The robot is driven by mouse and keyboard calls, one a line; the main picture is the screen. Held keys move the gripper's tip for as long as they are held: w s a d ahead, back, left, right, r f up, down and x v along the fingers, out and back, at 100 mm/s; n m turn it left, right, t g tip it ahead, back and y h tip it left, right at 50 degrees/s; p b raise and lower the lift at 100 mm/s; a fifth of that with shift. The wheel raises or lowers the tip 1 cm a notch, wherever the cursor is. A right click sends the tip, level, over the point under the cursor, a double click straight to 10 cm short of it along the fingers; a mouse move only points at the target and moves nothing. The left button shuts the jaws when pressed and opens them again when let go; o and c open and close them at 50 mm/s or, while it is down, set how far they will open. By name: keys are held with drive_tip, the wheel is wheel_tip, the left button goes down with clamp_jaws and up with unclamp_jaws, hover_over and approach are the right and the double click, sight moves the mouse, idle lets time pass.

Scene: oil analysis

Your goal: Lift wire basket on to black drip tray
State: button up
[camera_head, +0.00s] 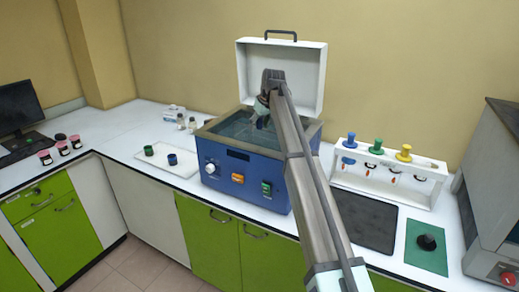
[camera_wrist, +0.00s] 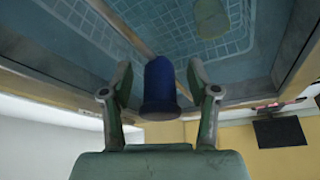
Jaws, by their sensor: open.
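The wire basket (camera_wrist: 238,42) shows in the wrist view as a pale grid under the water of the bath. A pale green round thing (camera_wrist: 211,18) appears inside it. A dark blue cylindrical grip (camera_wrist: 160,85) stands between the two fingers of my gripper (camera_wrist: 160,76), with a visible gap on each side. My gripper is open around it and also shows over the bath in the head view (camera_head: 262,106). The basket is hard to make out there. The black drip tray (camera_head: 368,222) lies flat and empty on the counter, right of the bath.
The blue bath (camera_head: 222,172) has its white lid (camera_head: 310,75) raised behind. A white rack (camera_head: 385,180) with blue, green and yellow handles stands behind the drip tray. A green mat (camera_head: 426,260) with a black knob is right of the tray. A white tray (camera_head: 182,168) holds two jars at left.

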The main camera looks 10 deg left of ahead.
clamp_jaws()
drive_tip(key=shift+r, duration=0.1)
idle(0.3)
